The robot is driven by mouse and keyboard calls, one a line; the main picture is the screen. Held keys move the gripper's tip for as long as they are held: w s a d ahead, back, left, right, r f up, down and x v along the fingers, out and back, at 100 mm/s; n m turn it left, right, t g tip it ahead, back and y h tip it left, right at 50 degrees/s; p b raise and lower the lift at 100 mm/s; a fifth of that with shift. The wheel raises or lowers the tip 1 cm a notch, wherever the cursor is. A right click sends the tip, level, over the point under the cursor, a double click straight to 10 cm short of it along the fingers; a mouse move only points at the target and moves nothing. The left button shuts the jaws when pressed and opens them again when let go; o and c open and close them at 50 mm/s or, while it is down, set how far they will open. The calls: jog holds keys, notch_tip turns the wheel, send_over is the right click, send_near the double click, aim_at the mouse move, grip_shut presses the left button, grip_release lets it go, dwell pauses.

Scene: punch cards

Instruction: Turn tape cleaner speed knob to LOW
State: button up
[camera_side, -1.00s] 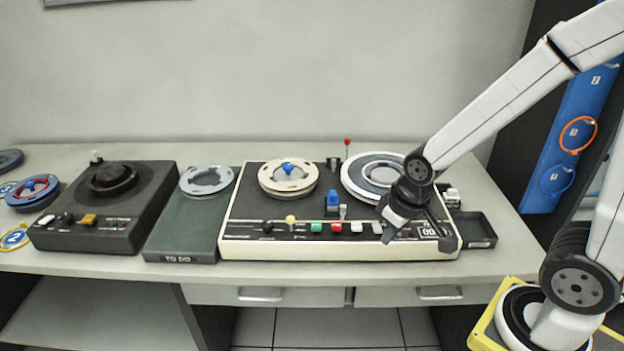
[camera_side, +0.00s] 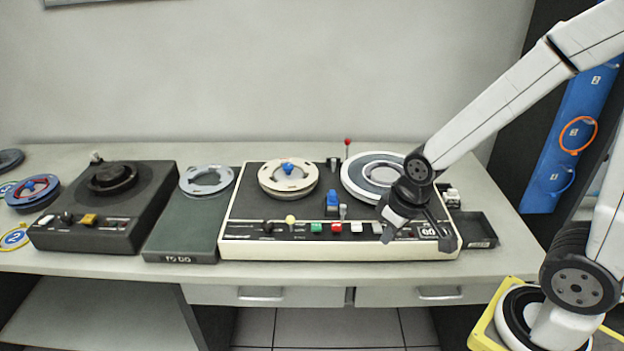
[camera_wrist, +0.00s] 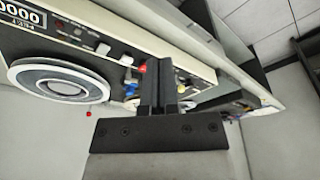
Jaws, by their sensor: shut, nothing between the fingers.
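The cream tape machine (camera_side: 340,247) stands in the middle of the bench. A small black knob (camera_side: 267,227) and a yellow knob (camera_side: 290,220) sit at its front left. A dark machine (camera_side: 80,238) at the left carries a black knob (camera_side: 66,217) beside a yellow switch. I cannot read the labels, so I cannot tell which is the speed knob or its setting. My gripper (camera_side: 445,241) is over the cream machine's right front, well to the right of these knobs. In the wrist view my gripper (camera_wrist: 158,68) is shut and empty.
Green, red and white buttons (camera_side: 356,227) line the cream machine's front panel. A blue lever (camera_side: 332,203) and a thin red-tipped rod (camera_side: 347,145) stand up from it. A dark TO DO tray (camera_side: 180,240) lies between the machines. Air above the bench is open.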

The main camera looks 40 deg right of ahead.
jog(key=o, duration=0.7)
jog(key=shift+w, duration=0.2)
jog(key=o, duration=0.4)
jog(key=shift+w+r, duration=0.1)
jog(key=shift+w, duration=0.25)
jog(key=shift+c, duration=0.2)
jog(key=m+g, duration=0.3)
jog(key=m, duration=0.6)
send_over(267, 223)
jog(key=f, duration=0.4)
jog(key=shift+s+d, duration=0.15)
jog(key=shift+s, duration=0.2)
jog(key=shift+w+f, duration=0.15)
jog(key=shift+w, duration=0.2)
jog(key=shift+f, duration=3.9)
